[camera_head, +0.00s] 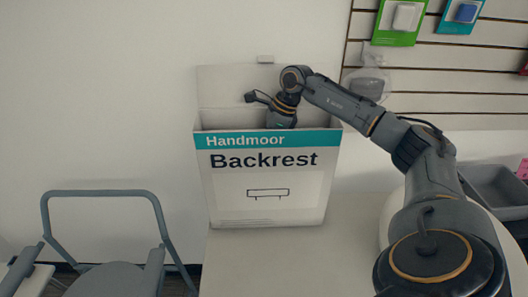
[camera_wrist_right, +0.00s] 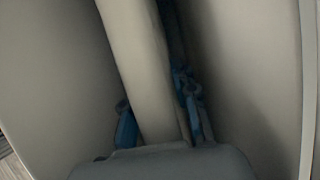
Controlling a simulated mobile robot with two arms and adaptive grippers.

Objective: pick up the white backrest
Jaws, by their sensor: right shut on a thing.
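A tall open box (camera_head: 268,207) printed "Handmoor Backrest" stands on a white surface against the wall, its back flap up. My right arm reaches down into its open top, so the right gripper's fingers are hidden behind the box front in the head view. In the right wrist view, the white backrest (camera_wrist_right: 138,50) is a long pale bar running up between the fingers. My right gripper (camera_wrist_right: 158,118) is shut on it, one blue-grey finger on each side. The backrest's far end runs out of that view. My left gripper is not in view.
Pale box walls (camera_wrist_right: 245,60) stand close on both sides of the gripper. A grey-framed chair (camera_head: 100,193) stands at the lower left. A slatted wall (camera_head: 460,70) with hanging packs is at the upper right. A grey bin (camera_head: 497,190) is at the right.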

